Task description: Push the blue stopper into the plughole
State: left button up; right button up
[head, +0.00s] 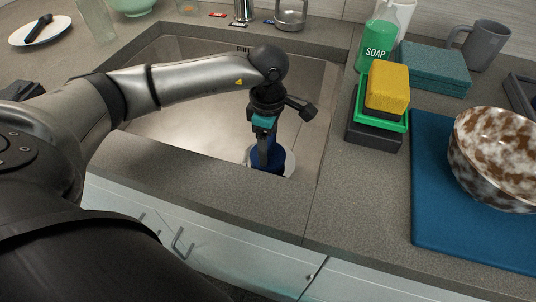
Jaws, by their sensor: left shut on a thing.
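The blue stopper (266,158) is low in the metal sink (190,110), near its front right side. My left gripper (265,148) points down from above and is shut on the stopper's upper part. A pale round rim (289,163) shows around the stopper at the sink floor. The plughole opening itself is hidden behind the stopper and gripper, so I cannot tell how deep the stopper sits. My right gripper is out of view.
A metal cup (243,10) stands behind the sink.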

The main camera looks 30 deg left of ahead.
pick_arm(q)
jog(key=shift+f+b, duration=0.4)
jog(key=shift+f, duration=1.25)
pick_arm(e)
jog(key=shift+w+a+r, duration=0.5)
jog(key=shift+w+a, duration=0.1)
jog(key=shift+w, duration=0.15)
pick_arm(q)
jog(key=o, duration=1.1)
jog(key=shift+f, duration=0.1)
jog(key=shift+o, duration=0.2)
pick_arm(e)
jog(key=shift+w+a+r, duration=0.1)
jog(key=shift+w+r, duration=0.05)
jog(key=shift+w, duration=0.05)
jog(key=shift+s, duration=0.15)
pick_arm(q)
notch_tip(320, 180, up, 11)
jog(key=p, duration=0.3)
jog(key=shift+f, duration=0.1)
jog(key=shift+r+p, duration=0.3)
jog(key=shift+r, duration=0.45)
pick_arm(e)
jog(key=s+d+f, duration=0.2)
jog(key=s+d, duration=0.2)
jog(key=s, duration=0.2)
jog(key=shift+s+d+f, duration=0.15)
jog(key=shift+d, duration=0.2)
pick_arm(q)
jog(key=shift+r, duration=0.1)
